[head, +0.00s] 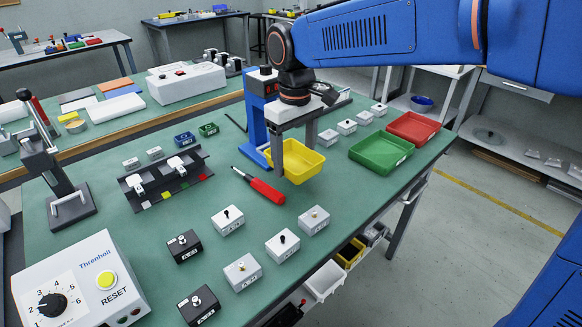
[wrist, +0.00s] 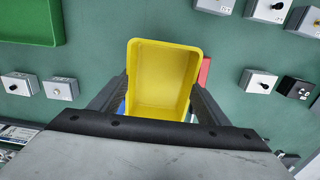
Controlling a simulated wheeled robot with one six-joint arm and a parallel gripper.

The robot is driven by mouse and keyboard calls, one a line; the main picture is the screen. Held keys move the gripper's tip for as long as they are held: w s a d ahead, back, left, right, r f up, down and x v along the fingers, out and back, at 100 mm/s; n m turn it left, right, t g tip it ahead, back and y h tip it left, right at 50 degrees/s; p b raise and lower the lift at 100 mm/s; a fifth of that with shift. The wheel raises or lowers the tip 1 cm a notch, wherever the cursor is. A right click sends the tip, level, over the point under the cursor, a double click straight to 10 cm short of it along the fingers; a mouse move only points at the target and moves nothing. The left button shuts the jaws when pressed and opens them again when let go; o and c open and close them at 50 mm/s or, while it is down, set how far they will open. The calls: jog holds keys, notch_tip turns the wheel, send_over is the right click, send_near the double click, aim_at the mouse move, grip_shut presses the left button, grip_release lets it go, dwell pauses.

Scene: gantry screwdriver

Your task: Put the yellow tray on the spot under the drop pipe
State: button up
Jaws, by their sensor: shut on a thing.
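The yellow tray (head: 308,162) is at the middle of the green bench, just right of a blue upright stand (head: 257,118). My gripper (head: 293,158) points down and is shut on the tray. In the wrist view the tray (wrist: 164,52) sits between the two dark fingers of my gripper (wrist: 158,100), and its inside is empty. I cannot tell whether the tray touches the bench. My arm and gripper hide part of the blue stand. I cannot make out the drop pipe or the spot under it for certain.
A red-handled screwdriver (head: 264,189) lies left of the tray. Green (head: 382,152) and red (head: 413,128) trays lie to the right. Several small switch boxes (head: 282,245) stand in front. A black rack (head: 166,179) is at left.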

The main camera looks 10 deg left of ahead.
aim_at(295, 167)
jog(key=shift+f, duration=2.1)
jog(key=o, duration=0.8)
jog(key=shift+f, duration=0.1)
notch_tip(295, 167, up, 12)
